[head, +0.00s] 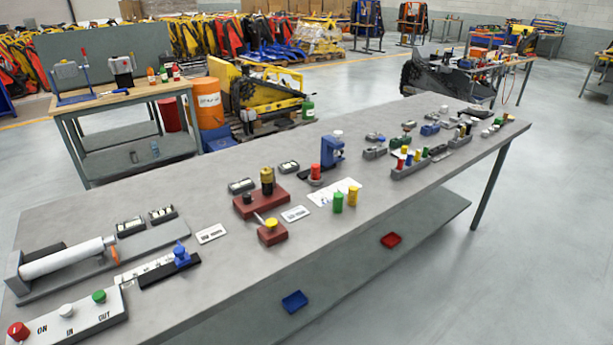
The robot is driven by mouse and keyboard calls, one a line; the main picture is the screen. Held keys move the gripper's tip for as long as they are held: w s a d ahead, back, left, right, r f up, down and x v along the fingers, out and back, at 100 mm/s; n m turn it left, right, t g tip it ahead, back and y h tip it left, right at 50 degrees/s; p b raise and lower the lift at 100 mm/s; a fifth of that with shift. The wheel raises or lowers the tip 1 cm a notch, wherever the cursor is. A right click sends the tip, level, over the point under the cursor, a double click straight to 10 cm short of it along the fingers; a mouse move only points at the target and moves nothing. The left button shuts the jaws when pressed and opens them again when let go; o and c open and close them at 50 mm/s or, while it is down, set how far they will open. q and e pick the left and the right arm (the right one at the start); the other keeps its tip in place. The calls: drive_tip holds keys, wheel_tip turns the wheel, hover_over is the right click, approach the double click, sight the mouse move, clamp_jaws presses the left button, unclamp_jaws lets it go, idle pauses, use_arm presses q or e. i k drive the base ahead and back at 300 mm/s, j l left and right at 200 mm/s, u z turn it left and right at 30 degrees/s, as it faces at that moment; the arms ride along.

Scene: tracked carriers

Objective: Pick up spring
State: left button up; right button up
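I cannot clearly make out a spring in the head view; the parts on the long grey workbench (300,262) are small. A black and gold upright cylinder (267,181) stands on a dark red block (261,204). In front of it is a smaller red block (272,235) with a yellow knob. Neither of my grippers is in view.
A white roller device (66,258) and a panel with buttons (70,316) occupy the bench's left end. Grey racks of small coloured parts (430,160) fill the right end. A blue tray (295,301) and red tray (391,240) lie below. The front strip is mostly clear.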

sight(315, 172)
drive_tip(key=i+l+u, duration=0.1)
drive_tip(key=l+u, duration=0.9)
drive_tip(key=l, duration=1.75)
drive_tip(key=l+u, duration=0.15)
drive_tip(key=l, duration=1.05)
drive_tip(key=k+l, duration=0.1)
drive_tip(key=l, duration=1.1)
drive_tip(key=u, duration=0.05)
